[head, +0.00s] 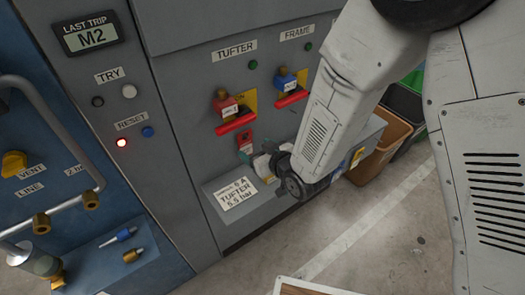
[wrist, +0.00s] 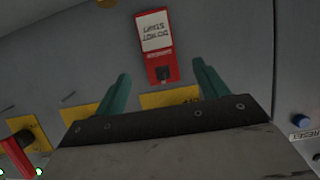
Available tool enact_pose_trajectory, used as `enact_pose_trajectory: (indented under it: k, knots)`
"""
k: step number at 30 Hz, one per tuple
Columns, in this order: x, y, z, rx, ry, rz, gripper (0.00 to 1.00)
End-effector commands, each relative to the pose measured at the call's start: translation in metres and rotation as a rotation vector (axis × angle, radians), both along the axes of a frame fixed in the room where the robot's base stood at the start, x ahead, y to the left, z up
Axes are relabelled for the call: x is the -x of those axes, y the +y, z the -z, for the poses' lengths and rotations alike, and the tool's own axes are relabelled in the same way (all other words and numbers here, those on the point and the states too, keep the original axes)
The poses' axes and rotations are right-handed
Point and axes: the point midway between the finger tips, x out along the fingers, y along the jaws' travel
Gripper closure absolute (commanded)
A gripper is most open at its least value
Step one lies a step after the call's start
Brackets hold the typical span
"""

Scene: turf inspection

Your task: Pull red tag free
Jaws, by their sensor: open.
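The red tag (wrist: 171,68) hangs on the grey cabinet face, with a white label reading DO NOT START that appears upside down in the wrist view. In the head view the red tag (head: 245,141) shows small, below the TUFTER switch. My gripper (wrist: 161,72) is open, with one teal finger on each side of the tag's dark-slotted end. I cannot tell how deep the fingers reach or whether they touch it. In the head view my gripper (head: 262,166) is just below and right of the tag, partly hidden by my wrist.
The TUFTER switch (head: 234,120) and the FRAME switch (head: 291,97) have red handles on yellow plates. A sloped shelf below bears a TUFTER label (head: 236,195). A RESET button (head: 148,132) is at left.

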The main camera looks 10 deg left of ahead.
Motion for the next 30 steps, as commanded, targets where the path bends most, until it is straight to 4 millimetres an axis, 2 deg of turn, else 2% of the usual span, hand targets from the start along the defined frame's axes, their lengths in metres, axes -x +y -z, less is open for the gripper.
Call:
enact_pose_trajectory:
  k: [9,21,22,24,27,28,29,30]
  knots:
    - [-0.027,0.031,0.017,0.0,0.0,0.0,0.27]
    - [-0.032,0.037,0.02,0.0,0.001,0.001,0.27]
    - [-0.032,0.037,0.02,0.0,0.001,0.001,0.33]
    - [-0.032,0.037,0.02,0.0,0.001,0.001,0.52]
    - [-0.032,0.037,0.02,0.0,0.001,0.001,0.75]
    - [-0.032,0.037,0.02,0.0,0.001,0.001,0.75]
    - [-0.032,0.037,0.02,0.0,0.001,0.001,0.56]
    - [-0.032,0.037,0.02,0.0,0.001,0.001,0.68]
